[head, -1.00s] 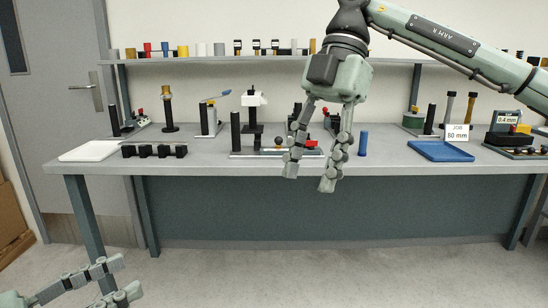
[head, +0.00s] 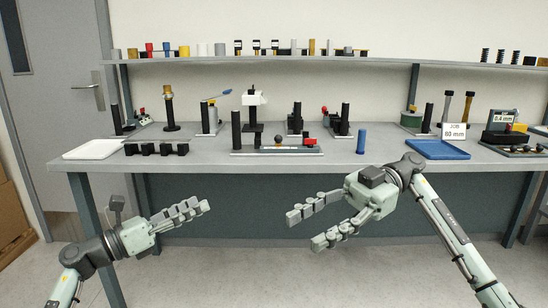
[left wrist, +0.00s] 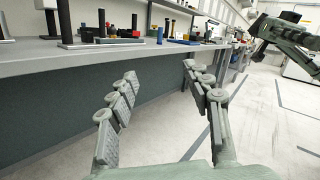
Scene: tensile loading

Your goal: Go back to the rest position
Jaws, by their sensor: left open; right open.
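My left gripper (head: 190,212) is at the lower left of the head view, in front of the bench and below the level of its top. It is empty, and in the left wrist view its fingers (left wrist: 162,92) are spread apart. My right gripper (head: 305,224) is right of centre in the head view, also in front of the bench and below its top. Its fingers point left and are open with nothing between them. Neither gripper touches anything. My right arm also shows at the upper right of the left wrist view.
The grey bench (head: 220,163) holds a white tray (head: 93,149), a black rack (head: 156,149), a fixture with a red part (head: 309,143), a blue cylinder (head: 361,141), a blue tray (head: 437,149) and a job sign (head: 455,131). A shelf (head: 370,60) runs behind. The floor in front is clear.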

